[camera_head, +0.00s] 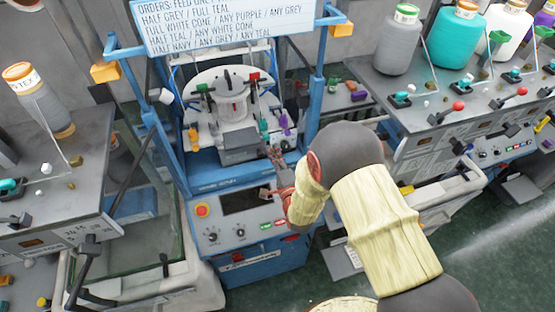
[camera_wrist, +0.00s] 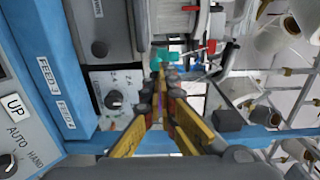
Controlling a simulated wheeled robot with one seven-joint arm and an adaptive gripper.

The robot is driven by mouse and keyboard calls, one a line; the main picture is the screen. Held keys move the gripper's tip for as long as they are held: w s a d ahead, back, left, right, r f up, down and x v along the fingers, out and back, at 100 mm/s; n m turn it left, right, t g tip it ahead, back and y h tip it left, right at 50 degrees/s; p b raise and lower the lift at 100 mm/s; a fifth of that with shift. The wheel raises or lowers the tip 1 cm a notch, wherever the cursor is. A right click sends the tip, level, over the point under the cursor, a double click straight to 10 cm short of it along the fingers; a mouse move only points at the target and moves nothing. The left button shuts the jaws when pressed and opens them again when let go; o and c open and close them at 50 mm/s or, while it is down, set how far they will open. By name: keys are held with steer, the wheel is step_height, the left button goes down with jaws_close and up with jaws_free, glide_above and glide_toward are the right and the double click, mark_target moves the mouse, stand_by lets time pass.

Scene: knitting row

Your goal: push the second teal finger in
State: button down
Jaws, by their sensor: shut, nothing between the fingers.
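The knitting machine stands in a blue frame, with a white ring carrying small coloured fingers. A teal finger (camera_head: 264,126) is on the right part of the ring, next to a purple finger (camera_head: 285,124). In the wrist view a teal piece (camera_wrist: 163,57) lies just beyond my fingertips, with a red piece (camera_wrist: 211,46) to its right. My gripper (camera_wrist: 164,73) is shut and empty, its tips close to the teal piece; I cannot tell whether they touch. In the head view my gripper (camera_head: 274,160) is at the machine's front, below the teal finger. How far in that finger sits is unclear.
An orders sign (camera_head: 230,22) hangs above the machine. Blue posts flank the opening. A control panel (camera_head: 240,228) is below. Yarn cones, including a teal one (camera_head: 458,42), stand on a grey bench at the right. A grey cone (camera_head: 42,104) stands at the left.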

mark_target(268, 138)
steer(key=shift+p+x, duration=0.6)
steer(key=shift+x, duration=1.3)
steer(key=b+x, duration=0.2)
steer(key=b, duration=0.1)
steer(key=shift+w+f, duration=0.25)
steer(key=shift+w, duration=0.05)
steer(key=shift+w+a+r+b, duration=0.1)
steer(key=shift+w+a+b, duration=0.1)
steer(key=shift+w+b, duration=0.15)
steer(key=shift+r, duration=0.2)
steer(key=shift+w, duration=0.1)
